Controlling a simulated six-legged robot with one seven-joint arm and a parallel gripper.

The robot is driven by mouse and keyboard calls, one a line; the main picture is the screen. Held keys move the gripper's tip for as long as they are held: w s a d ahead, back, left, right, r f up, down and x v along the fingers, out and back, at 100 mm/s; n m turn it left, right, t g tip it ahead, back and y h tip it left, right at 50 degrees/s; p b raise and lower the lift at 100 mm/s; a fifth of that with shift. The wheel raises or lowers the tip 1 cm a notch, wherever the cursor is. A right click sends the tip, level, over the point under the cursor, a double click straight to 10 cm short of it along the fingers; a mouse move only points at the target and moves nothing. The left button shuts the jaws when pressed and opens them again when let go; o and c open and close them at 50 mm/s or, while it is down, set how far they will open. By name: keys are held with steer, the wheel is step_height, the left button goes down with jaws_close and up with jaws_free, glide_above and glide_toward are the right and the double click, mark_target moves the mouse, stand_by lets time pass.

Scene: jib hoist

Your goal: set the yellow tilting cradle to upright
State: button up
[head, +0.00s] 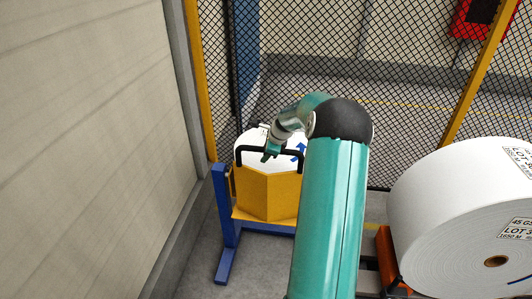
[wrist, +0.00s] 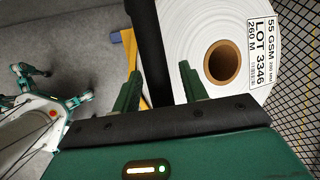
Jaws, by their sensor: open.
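The yellow cradle (head: 265,195) sits in a blue stand (head: 222,215) left of the middle in the head view, with a white roll (head: 250,142) in it. I cannot tell its exact tilt. A black bar handle (head: 248,148) spans its top. My gripper (head: 271,153) is at this handle, partly hidden by my own arm. In the wrist view my gripper (wrist: 160,72) is open, and the black bar (wrist: 148,40) passes between its fingers. The roll (wrist: 263,62), labelled LOT 3346, lies just beyond, with a yellow cradle edge (wrist: 131,48) left of the bar.
A large white roll (head: 450,215) on an orange support (head: 385,248) stands at the right. A pale wall (head: 85,150) runs close along the left. Black mesh fence (head: 400,70) with yellow posts stands behind. Some grey floor shows beside the blue stand.

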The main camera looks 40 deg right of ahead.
steer(key=v, duration=1.3)
steer(key=shift+r, duration=0.15)
steer(key=s+a+r+n, duration=0.1)
steer(key=a+r+n, duration=0.25)
steer(key=a, duration=0.55)
steer(key=s+a+r+n+g, duration=0.1)
steer(key=s+a+r+n, duration=0.15)
steer(key=a+n, duration=0.45)
steer(key=a+r+n, duration=0.3)
steer(key=a, duration=0.7)
steer(key=s+a+n, duration=1.4)
steer(key=s+a, duration=0.3)
steer(key=shift+s+f+t, duration=0.4)
